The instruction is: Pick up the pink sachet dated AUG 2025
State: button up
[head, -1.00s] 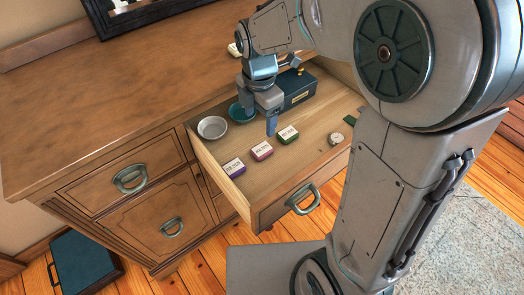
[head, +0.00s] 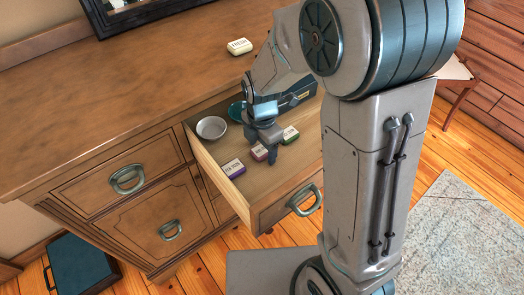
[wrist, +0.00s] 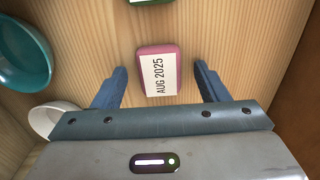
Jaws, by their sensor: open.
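The pink sachet (wrist: 143,73) lies flat on the drawer floor, its white label reading AUG 2025 in the wrist view. In the head view the pink sachet (head: 259,152) is partly hidden by my gripper. My gripper (wrist: 160,78) is open, with one blue finger on each side of the sachet and a gap to each. In the head view my gripper (head: 268,152) points down into the open drawer over the sachet. I cannot tell exactly how high the fingertips are above the drawer floor.
A purple sachet (head: 232,169) and a green sachet (head: 290,134) flank the pink one in the drawer (head: 225,190). A white bowl (head: 211,128), a teal bowl (head: 236,111) and a dark box (head: 300,92) stand farther back. A labelled item (head: 240,46) lies on the dresser top.

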jog(key=c, duration=1.1)
jog(key=shift+o, duration=0.2)
jog(key=shift+r, duration=0.1)
